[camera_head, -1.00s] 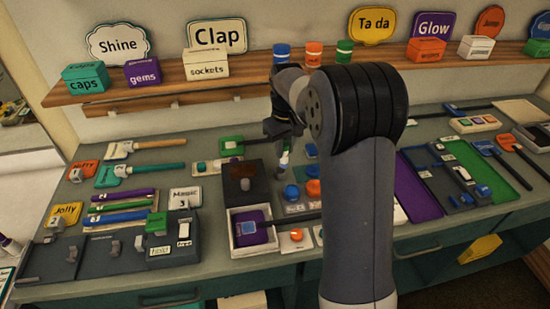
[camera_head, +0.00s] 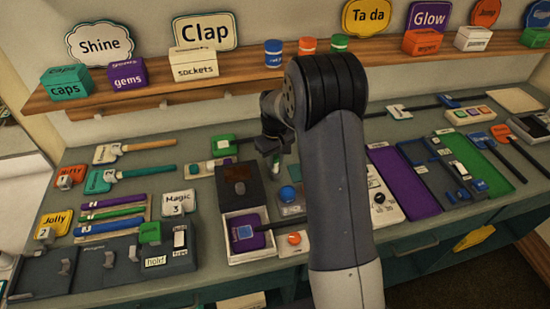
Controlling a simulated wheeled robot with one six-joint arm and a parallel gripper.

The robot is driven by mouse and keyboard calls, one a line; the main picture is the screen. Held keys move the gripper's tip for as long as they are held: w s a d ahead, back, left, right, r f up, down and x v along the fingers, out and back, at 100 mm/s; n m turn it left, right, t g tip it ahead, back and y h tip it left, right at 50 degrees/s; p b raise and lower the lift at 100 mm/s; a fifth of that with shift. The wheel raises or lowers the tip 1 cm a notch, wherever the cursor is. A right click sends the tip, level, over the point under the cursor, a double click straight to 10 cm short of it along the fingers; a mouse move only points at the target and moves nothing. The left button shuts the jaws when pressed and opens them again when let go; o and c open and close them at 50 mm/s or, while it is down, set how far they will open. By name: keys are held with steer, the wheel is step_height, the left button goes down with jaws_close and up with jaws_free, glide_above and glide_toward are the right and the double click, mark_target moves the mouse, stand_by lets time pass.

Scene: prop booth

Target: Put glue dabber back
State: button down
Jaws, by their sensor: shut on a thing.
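My gripper (camera_head: 270,148) hangs over the middle of the bench, pointing down, just right of the dark open-lidded box. It is shut on a small slim thing, probably the glue dabber (camera_head: 275,168), with a pale and greenish lower part showing below the jaws. The dabber looks roughly upright. Its top is hidden in the jaws, and I cannot tell whether its lower end touches anything. A blue round cap (camera_head: 288,194) is just below and right of it in the picture.
The dark box (camera_head: 238,182) has a white tray (camera_head: 231,256) with a purple item in front. A green block (camera_head: 222,145) lies behind left. An orange button (camera_head: 294,239) is in front. The shelf (camera_head: 150,95) with jars runs behind. My arm hides the bench to the right.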

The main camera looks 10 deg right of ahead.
steer(key=shift+f, duration=0.15)
steer(key=shift+f, duration=0.1)
steer(key=c, duration=1.2)
jaws_free()
step_height(320, 180, up, 12)
steer(key=b, duration=0.1)
steer(key=shift+b, duration=0.3)
